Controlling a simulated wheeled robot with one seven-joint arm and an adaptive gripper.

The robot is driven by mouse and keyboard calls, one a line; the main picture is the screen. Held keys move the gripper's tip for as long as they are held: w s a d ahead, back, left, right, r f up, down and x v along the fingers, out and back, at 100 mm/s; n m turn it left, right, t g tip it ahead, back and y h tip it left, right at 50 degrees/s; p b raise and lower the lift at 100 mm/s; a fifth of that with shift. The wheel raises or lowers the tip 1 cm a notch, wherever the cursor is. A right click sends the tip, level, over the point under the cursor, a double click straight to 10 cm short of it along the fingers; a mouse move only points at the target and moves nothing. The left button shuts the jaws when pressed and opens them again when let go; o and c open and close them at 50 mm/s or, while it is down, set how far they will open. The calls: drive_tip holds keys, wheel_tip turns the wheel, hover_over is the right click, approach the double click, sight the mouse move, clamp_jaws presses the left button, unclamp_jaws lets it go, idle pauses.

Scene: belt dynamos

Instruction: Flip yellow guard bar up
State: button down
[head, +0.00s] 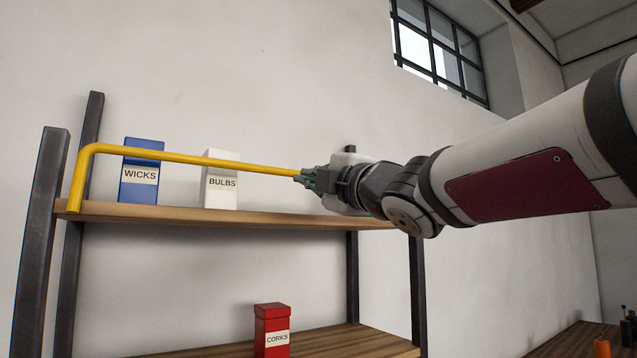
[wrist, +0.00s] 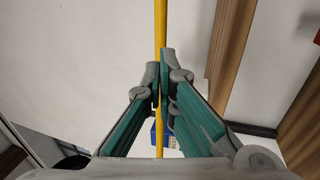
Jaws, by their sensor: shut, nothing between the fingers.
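The yellow guard bar (head: 200,161) runs across the front of the upper shelf, above its board and in front of two boxes. Its left end bends down to the shelf's left side, and its right part is hidden at my gripper. My gripper (head: 306,178) is at the right of the visible bar, with its fingers closed together. In the wrist view the bar (wrist: 160,22) passes lengthwise behind the closed fingertips (wrist: 160,72). I cannot tell whether the fingers touch it.
A blue WICKS box (head: 141,180) and a white BULBS box (head: 221,190) stand on the upper shelf (head: 190,213). A red CORKS box (head: 271,325) stands on the lower shelf (head: 350,341). A wooden table (head: 570,343) with small items is at lower right.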

drive_tip(key=v, duration=0.8)
drive_tip(key=shift+s+d+r+b, duration=0.3)
drive_tip(key=shift+s+b, duration=0.05)
drive_tip(key=shift+b, duration=0.1)
drive_tip(key=shift+d, duration=0.1)
drive_tip(key=s+d+f+m+g+h, duration=0.2)
drive_tip(key=d+f+m+h, duration=0.4)
drive_tip(key=d+f+m, duration=0.4)
drive_tip(key=s+d+f+m+g+h, duration=0.2)
drive_tip(key=d+f+m+h, duration=0.45)
drive_tip(key=f, duration=0.45)
drive_tip(key=s+f+m+g, duration=0.8)
drive_tip(key=s+f, duration=0.9)
drive_tip(key=f, duration=0.2)
drive_tip(key=shift+d+f+y, duration=0.15)
drive_tip(key=shift+y, duration=0.2)
